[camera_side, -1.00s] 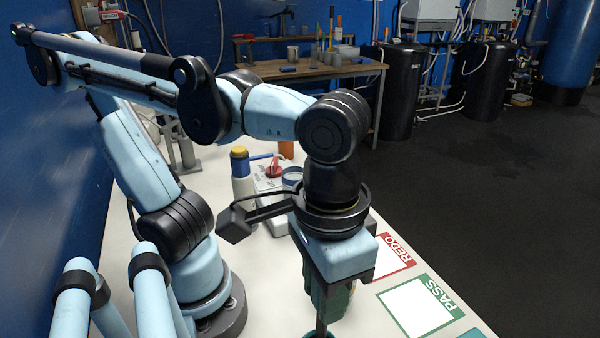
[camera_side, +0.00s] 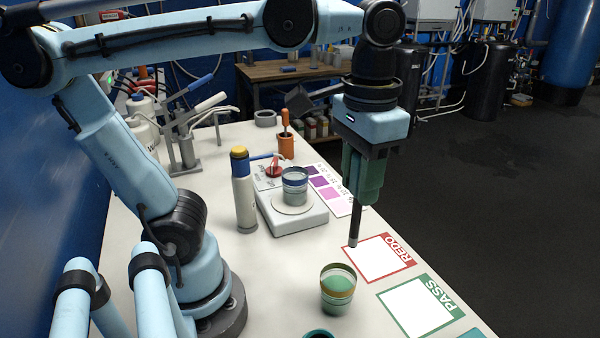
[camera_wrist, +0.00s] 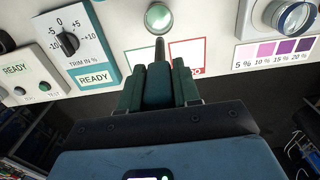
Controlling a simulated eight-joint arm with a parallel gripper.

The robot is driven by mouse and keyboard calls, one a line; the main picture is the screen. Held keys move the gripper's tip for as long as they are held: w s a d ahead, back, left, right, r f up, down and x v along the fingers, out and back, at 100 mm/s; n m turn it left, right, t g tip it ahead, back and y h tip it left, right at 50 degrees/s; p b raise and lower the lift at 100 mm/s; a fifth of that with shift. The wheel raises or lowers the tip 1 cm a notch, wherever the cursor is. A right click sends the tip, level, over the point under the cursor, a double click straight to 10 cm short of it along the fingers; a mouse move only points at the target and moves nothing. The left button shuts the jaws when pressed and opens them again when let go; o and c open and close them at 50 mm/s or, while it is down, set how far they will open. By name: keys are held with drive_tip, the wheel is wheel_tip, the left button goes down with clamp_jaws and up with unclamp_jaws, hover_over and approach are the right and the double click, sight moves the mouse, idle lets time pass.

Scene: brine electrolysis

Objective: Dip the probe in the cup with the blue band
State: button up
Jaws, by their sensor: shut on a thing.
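My gripper (camera_side: 363,188) is shut on the probe (camera_side: 354,230), a dark rod with a grey tip, which points down in the air above the table. In the wrist view the probe (camera_wrist: 160,50) sticks out between the green fingers. The cup with the blue band (camera_side: 294,186) stands upright on a white device, to the left of and behind the probe; it also shows at the top right of the wrist view (camera_wrist: 288,19).
A white bottle (camera_side: 244,195) with a blue and yellow top stands left of the white device (camera_side: 305,219). A purple colour card (camera_side: 335,195) lies behind. The REDO card (camera_side: 385,258) and PASS card (camera_side: 420,305) lie flat at the right. An orange holder (camera_side: 286,146) stands farther back.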

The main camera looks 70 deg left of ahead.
drive_tip(key=a+r, duration=0.2)
drive_tip(key=a, duration=1.1)
drive_tip(key=a+r, duration=0.2)
drive_tip(key=a, duration=1.2)
wheel_tip(320, 180, down, 10)
drive_tip(key=shift+s, duration=0.1)
idle(2.4)
wheel_tip(320, 180, up, 11)
idle(1.0)
drive_tip(key=shift+d, duration=0.1)
